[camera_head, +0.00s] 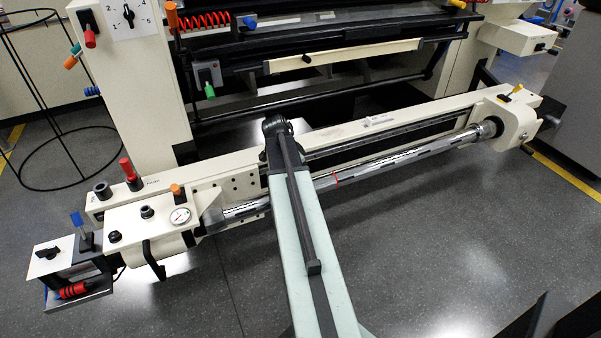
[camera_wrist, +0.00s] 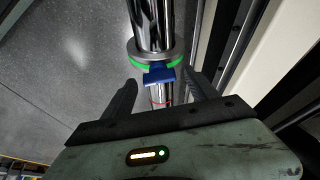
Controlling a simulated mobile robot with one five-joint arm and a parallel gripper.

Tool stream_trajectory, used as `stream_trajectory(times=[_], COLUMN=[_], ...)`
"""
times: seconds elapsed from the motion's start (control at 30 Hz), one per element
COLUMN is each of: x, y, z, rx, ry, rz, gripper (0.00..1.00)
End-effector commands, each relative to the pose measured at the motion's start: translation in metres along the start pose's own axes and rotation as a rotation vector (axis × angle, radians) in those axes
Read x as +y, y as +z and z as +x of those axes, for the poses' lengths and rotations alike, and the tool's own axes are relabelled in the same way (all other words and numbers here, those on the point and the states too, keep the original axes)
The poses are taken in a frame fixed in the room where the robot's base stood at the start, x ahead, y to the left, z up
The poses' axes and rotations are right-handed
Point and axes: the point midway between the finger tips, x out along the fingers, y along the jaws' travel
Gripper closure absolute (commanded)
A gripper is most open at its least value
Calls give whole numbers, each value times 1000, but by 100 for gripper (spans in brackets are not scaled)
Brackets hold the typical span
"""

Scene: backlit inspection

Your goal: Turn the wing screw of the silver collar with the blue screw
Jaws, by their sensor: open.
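In the wrist view a silver-grey collar (camera_wrist: 133,50) sits around a shiny shaft (camera_wrist: 153,20), with green bands along its near side. A flat blue wing screw (camera_wrist: 159,75) sticks out from the collar toward my gripper (camera_wrist: 160,82). My gripper is open, with one dark finger on each side of the blue screw. I see gaps between the fingers and the screw; whether the tips reach past it is unclear. In the head view the shaft (camera_head: 420,149) runs along the cream machine. My own arm hides the collar and gripper there.
A cream beam (camera_head: 345,133) runs behind the shaft. A thin red mark (camera_head: 335,177) is on the shaft. The floor in front is clear.

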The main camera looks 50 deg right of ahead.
Motion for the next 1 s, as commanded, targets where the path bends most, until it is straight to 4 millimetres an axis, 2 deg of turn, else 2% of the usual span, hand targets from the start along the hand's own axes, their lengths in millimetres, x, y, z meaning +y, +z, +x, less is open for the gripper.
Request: stream_trajectory(times=[0.17, 0.4, 0.47, 1.0], x=[0, 0, 0, 0], y=[-2, -3, -2, 0], z=[-23, -69, -76, -76], rx=[0, 0, 0, 0], ry=[0, -1, -1, 0], rz=[-1, -1, -1, 0], gripper=[33, 33, 33, 33])
